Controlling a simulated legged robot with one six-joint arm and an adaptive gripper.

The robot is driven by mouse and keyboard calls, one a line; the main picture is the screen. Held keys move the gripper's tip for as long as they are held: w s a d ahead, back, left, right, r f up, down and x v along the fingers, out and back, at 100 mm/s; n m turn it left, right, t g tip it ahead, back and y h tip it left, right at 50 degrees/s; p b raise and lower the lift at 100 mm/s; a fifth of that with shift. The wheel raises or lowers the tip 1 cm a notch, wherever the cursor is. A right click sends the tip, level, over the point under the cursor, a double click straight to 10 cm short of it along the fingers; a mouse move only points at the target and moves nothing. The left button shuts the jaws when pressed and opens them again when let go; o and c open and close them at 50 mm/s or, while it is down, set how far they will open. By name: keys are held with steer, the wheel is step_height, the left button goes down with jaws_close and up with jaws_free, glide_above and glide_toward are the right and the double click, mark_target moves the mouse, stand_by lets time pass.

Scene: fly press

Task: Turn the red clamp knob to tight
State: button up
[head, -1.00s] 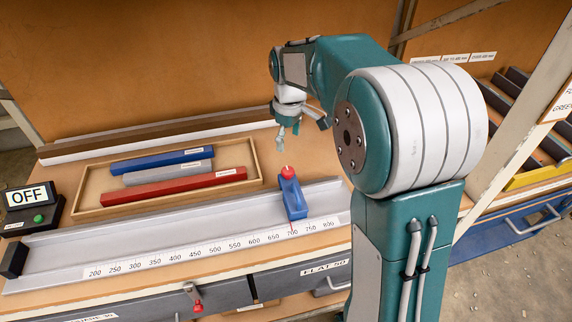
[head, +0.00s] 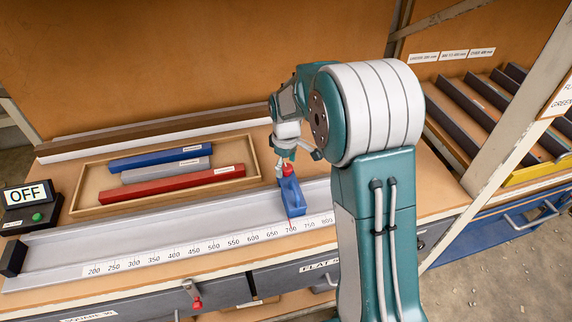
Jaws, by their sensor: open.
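The red clamp knob (head: 287,169) sits on top of the blue stop block (head: 291,197), which stands on the grey rail. The block is near the 700 mark of the scale (head: 215,243). My gripper (head: 283,168) is open and points down at the knob, very close to it. A finger shows at the knob's left side; the other finger is partly hidden. I cannot tell whether the fingers touch the knob. The knob's white mark is not visible now.
A wooden tray (head: 84,205) with blue, grey and red bars lies behind the rail. A box reading OFF (head: 30,205) stands at the left. A rack (head: 490,105) holds dark bars at the right. A lever with a red grip (head: 196,303) hangs below the front edge.

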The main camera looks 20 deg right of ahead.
steer(key=shift+c, duration=0.3)
steer(key=c, duration=1.1)
steer(key=shift+f, duration=0.1)
steer(key=shift+m, duration=0.4)
steer(key=m, duration=0.3)
steer(key=shift+m, duration=0.4)
steer(key=m, duration=0.4)
steer(key=shift+s+m, duration=0.1)
steer(key=shift+m, duration=0.2)
steer(key=m, duration=0.4)
steer(key=shift+f, duration=0.1)
steer(key=m, duration=0.4)
steer(key=shift+m, duration=0.3)
